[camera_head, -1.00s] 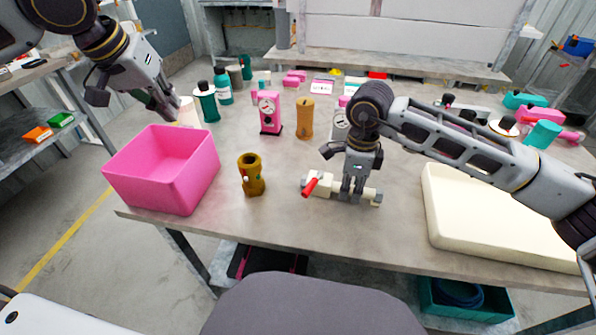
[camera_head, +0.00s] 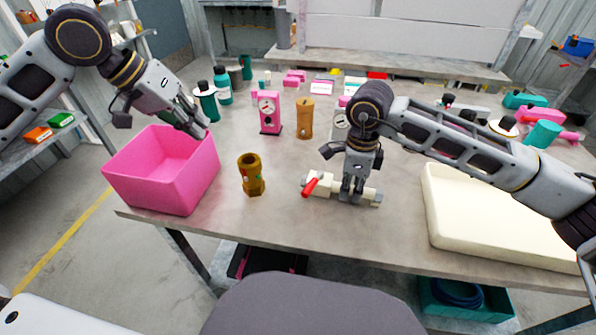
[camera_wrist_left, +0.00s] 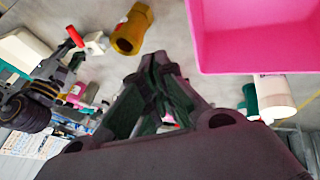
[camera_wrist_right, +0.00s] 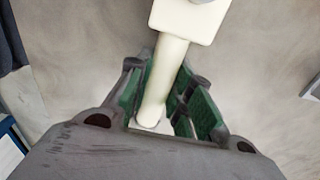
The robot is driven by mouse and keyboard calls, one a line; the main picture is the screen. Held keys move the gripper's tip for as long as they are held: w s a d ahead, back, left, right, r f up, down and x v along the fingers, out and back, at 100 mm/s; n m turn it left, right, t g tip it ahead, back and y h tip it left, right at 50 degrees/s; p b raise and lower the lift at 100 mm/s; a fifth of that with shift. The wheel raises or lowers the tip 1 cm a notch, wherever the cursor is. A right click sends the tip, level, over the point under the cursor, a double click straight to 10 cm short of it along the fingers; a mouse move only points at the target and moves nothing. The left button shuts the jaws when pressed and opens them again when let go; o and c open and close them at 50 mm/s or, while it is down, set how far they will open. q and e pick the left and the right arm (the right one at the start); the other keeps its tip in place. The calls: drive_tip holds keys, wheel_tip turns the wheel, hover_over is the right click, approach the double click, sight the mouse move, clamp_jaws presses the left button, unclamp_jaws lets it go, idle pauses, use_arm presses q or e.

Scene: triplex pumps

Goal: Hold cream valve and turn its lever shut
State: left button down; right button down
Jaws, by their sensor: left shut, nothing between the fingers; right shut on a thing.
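The cream valve (camera_head: 325,184) lies on the table in front of me, a horizontal body with a red lever (camera_head: 311,187) at its left end. The lever slants toward the front left. My right gripper (camera_head: 352,196) is shut on the valve's body from above; the right wrist view shows the cream pipe (camera_wrist_right: 168,75) between its fingers. My left gripper (camera_head: 203,133) is shut and empty above the pink bin's right back corner, well left of the valve. The left wrist view also shows the red lever (camera_wrist_left: 75,36) and its closed fingers (camera_wrist_left: 155,65).
A pink bin (camera_head: 185,180) stands at the table's left edge. A brown hexagonal fitting (camera_head: 251,178) stands between bin and valve. A pink gauge (camera_head: 269,115) and an orange cylinder (camera_head: 305,119) stand behind. A cream tray (camera_head: 480,225) lies at right.

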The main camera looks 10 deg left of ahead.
sight(313, 185)
use_arm(q)
drive_tip(key=d+f+m+g+h, duration=0.1)
drive_tip(key=d+m, duration=0.3)
drive_tip(key=d, duration=0.8)
drive_tip(key=shift+s+d+m+g+h, duration=0.2)
drive_tip(key=shift+d+m+g+h, duration=0.1)
drive_tip(key=shift+g+h, duration=0.25)
drive_tip(key=shift+f, duration=0.1)
drive_tip(key=x, duration=0.3)
drive_tip(key=d+x, duration=0.1)
drive_tip(key=x, duration=0.7)
drive_tip(key=shift+s+d+r, duration=0.2)
drive_tip(key=shift+s+r, duration=0.15)
drive_tip(key=shift+s+d+f, duration=0.1)
drive_tip(key=shift+s+d, duration=0.05)
drive_tip(key=shift+d, duration=0.3)
drive_tip(key=shift+s+d+f, duration=0.1)
drive_tip(key=shift+s+d, duration=0.1)
drive_tip(key=shift+d, duration=0.25)
drive_tip(key=shift+d, duration=0.1)
